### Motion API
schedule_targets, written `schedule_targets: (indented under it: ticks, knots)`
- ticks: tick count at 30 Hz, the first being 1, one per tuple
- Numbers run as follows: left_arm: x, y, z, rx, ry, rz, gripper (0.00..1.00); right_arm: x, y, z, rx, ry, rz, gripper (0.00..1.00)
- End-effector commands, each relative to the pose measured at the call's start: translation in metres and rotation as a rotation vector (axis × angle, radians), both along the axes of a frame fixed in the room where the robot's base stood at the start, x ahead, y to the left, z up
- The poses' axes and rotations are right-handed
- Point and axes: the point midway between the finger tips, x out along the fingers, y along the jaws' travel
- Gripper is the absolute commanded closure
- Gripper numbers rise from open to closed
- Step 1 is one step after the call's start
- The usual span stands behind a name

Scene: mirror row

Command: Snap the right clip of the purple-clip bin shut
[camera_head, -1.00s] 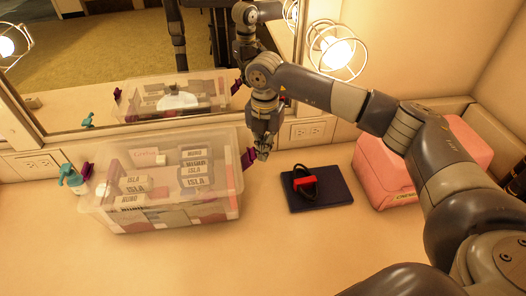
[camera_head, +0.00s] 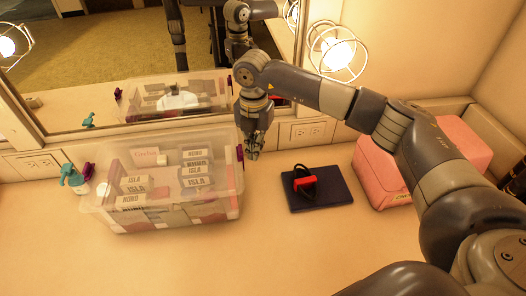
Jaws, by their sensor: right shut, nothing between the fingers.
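The clear plastic bin (camera_head: 165,219) with purple clips stands on the counter at the left, its lid on. Labelled boxes show through it. Its right purple clip (camera_head: 240,153) lies upright, close along the bin's right end; I cannot tell whether it is latched. Its left purple clip (camera_head: 88,171) sticks out from the left end. My right gripper (camera_head: 253,156) points down just right of the right clip, shut and empty. I cannot tell whether it touches the clip. My left gripper is out of view.
A mirror (camera_head: 110,60) behind the counter reflects the bin and my arm. A teal-topped pump bottle (camera_head: 73,180) stands left of the bin. A dark book (camera_head: 333,190) with a red-and-black item and a pink case (camera_head: 375,172) are at right. The front counter is clear.

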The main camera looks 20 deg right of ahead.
Motion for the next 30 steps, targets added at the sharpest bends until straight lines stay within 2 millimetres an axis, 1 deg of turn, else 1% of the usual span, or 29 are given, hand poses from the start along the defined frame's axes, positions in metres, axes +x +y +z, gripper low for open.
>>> schedule_targets:
  ticks: [1,3,18,21,30]
  knots:
    - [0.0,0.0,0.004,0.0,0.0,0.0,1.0,0.0,-0.001,0.006,0.0,-0.001,0.0,1.0]
    - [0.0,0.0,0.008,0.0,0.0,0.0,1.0,0.0,-0.002,0.012,0.0,-0.001,0.0,1.0]
    - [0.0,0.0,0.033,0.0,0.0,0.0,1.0,-0.002,-0.008,0.052,0.0,-0.001,0.0,1.0]
    - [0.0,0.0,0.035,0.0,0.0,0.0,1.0,-0.002,-0.009,0.055,0.0,-0.001,0.0,1.0]
    - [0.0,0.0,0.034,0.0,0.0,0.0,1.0,-0.002,-0.009,0.054,0.001,-0.001,0.0,1.0]
